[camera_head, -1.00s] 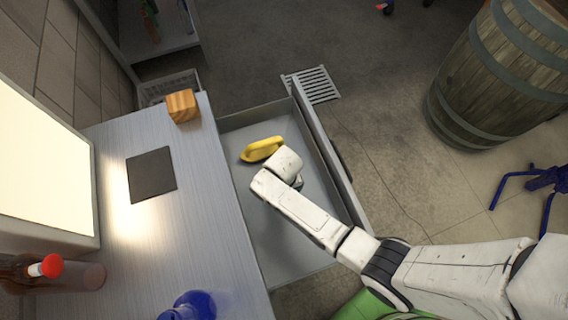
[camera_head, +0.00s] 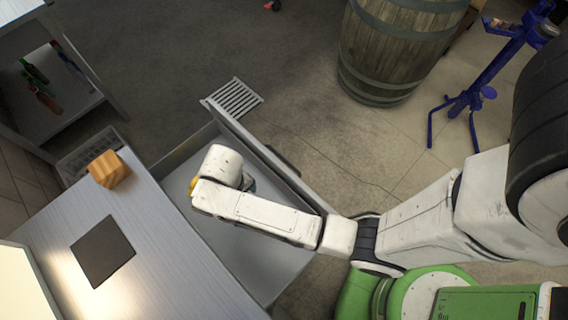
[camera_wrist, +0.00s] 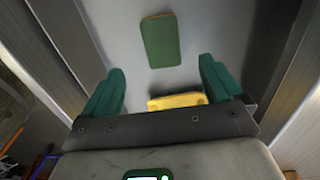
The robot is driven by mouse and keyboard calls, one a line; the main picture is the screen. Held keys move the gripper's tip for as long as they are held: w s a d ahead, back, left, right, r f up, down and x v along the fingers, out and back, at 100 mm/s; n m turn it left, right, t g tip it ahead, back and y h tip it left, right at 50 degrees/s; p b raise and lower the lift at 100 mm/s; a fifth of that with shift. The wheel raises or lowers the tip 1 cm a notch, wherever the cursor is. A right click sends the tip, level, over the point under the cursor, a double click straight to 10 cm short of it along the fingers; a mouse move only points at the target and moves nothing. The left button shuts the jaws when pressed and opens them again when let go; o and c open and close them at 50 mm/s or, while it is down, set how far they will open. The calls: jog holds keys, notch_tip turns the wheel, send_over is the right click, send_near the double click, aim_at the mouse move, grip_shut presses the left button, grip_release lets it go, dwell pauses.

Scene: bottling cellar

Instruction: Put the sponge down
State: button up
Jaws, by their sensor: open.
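The sponge, which looks to be the green slab (camera_wrist: 160,42) with a brownish edge, lies flat on the grey floor of the open drawer (camera_head: 262,262) in the wrist view. My gripper (camera_wrist: 161,68) is open, with its two green fingers spread apart. The slab lies beyond the fingertips in the picture, and neither finger appears to touch it. In the head view my arm hides the slab and most of the gripper.
A yellow object (camera_wrist: 178,100) shows between my fingers in the wrist view, partly hidden. The drawer's front wall (camera_head: 262,150) is near my arm. The counter beside it holds a wooden block (camera_head: 108,170) and a dark square mat (camera_head: 103,251). A barrel (camera_head: 392,50) stands beyond.

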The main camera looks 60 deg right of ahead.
jog(key=s+d+r+n, duration=0.1)
jog(key=s+d+r, duration=0.1)
jog(key=s, duration=0.3)
jog(key=s+d+r+n, duration=0.1)
jog(key=s+d+r, duration=0.2)
jog(key=s+r, duration=0.1)
jog(key=s+d+r+t, duration=0.1)
jog(key=s+d+r, duration=0.2)
jog(key=s, duration=0.3)
jog(key=shift+s+r+n, duration=0.25)
jog(key=shift+r+n, duration=0.1)
jog(key=shift+n, duration=0.05)
jog(key=shift+s, duration=0.1)
